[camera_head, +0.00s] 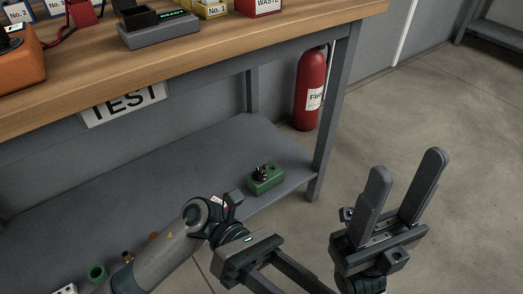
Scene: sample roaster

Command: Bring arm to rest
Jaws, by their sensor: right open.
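My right gripper (408,167) is at the right of the head view, in front of the open floor. Its two grey fingers point up and stand apart, with nothing between them. My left arm (165,257) comes in from the lower left, in front of the bench's lower shelf. My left gripper (272,266) is at its end, low in the middle. It points down to the right, and its fingertips are cut off by the bottom edge, so I cannot tell its opening.
The wooden bench (285,38) fills the upper left, with an orange device (20,62) and a grey device (160,33) on top. A green box (264,179) stands on the lower shelf (190,160). A fire extinguisher (309,90) stands behind the bench leg.

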